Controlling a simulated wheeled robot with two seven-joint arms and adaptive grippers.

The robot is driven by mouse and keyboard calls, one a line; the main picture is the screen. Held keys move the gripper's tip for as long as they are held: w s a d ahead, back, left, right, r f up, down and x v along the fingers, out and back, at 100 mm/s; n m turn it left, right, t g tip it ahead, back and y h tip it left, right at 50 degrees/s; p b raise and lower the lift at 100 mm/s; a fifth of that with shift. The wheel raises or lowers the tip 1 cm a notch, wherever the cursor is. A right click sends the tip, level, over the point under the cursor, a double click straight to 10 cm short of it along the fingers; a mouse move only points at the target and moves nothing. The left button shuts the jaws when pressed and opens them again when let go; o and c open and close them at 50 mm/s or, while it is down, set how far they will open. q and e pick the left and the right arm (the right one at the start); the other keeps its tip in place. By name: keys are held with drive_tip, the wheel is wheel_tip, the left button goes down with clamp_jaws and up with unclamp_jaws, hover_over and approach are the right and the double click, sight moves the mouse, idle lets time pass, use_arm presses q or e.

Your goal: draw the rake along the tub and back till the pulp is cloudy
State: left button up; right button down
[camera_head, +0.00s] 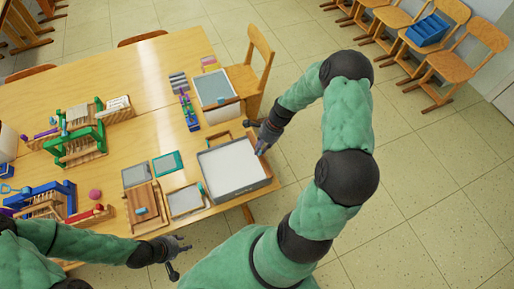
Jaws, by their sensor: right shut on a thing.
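The tub (246,188) is a grey rectangular tray filled with flat white pulp, at the front right corner of the wooden table. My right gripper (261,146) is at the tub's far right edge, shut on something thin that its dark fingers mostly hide. I take this to be the rake, but its head cannot be made out. The pulp looks evenly white from here. My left gripper (179,257) is empty, its fingers spread apart, off the table's front edge and lower left of the tub.
A small framed screen (185,201) and a wooden press (143,206) stand left of the tub. Green and blue wooden racks fill the table's left side.

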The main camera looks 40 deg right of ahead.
drive_tip(key=shift+s, duration=0.1)
drive_tip(key=c, duration=1.1)
unclamp_jaws()
drive_tip(key=shift+o, duration=0.7)
drive_tip(key=shift+s+d, duration=0.1)
drive_tip(key=shift+r, duration=0.1)
drive_tip(key=shift+d+r, duration=0.2)
drive_tip(key=shift+r, duration=0.15)
drive_tip(key=v, duration=1.1)
